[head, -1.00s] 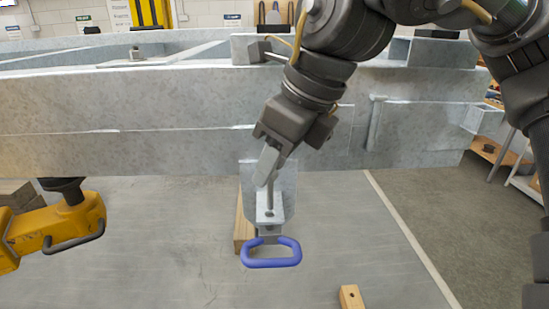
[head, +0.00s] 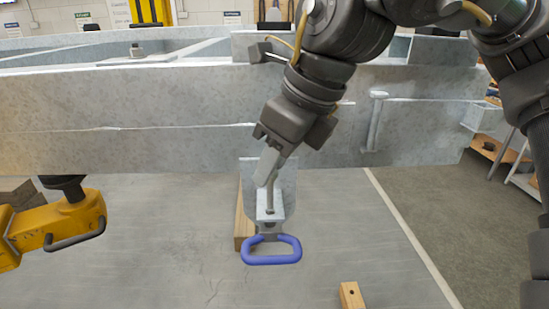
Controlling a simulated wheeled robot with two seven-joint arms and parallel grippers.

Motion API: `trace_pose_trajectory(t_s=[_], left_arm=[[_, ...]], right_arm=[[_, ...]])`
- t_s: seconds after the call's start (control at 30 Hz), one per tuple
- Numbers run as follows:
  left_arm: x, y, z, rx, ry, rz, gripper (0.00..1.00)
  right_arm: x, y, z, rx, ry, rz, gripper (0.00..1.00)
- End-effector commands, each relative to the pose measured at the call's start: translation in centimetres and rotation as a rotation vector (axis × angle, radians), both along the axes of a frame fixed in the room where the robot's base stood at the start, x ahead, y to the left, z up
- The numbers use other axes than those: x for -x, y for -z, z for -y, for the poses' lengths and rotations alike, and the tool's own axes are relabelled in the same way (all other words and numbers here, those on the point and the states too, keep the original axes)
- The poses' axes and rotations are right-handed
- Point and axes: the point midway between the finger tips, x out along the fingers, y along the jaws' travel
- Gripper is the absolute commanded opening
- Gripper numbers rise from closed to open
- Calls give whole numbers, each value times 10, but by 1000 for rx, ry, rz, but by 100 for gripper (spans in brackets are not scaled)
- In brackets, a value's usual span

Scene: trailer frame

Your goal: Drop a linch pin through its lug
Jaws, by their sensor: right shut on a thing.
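My right gripper (head: 266,170) points down at the middle of the picture, in front of the trailer frame. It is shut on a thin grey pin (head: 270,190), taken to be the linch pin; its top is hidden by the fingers. The pin hangs roughly upright over a small pale metal lug (head: 277,208) on a grey plate (head: 287,180). Its lower end meets the lug's upper face at the hole; I cannot tell how far it is in. A blue loop handle (head: 271,261) sticks out towards me just below the lug. My left gripper is out of view.
The galvanised trailer frame (head: 120,115) spans the picture behind the lug. A wooden block (head: 244,235) stands left of the lug, and a small one (head: 351,295) lies front right. A yellow device (head: 75,220) with a dark handle is at left. Grey floor between is clear.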

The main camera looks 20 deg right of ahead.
Motion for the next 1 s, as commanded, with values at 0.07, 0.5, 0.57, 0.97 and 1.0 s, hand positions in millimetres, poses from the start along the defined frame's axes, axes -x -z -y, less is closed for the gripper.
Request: trace_pose_trajectory(t_s=[0.07, 0.5, 0.57, 0.97, 1.0], left_arm=[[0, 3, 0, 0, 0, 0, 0], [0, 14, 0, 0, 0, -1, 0], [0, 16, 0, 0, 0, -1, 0], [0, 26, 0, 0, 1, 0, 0], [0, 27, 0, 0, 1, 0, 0]], right_arm=[[0, 3, 0, 0, 0, 0, 12], [0, 19, 0, 0, 0, 0, 12], [0, 21, 0, 0, 0, 0, 12], [0, 35, 0, 0, -1, 0, 12], [0, 36, 0, 0, -1, 0, 12]])
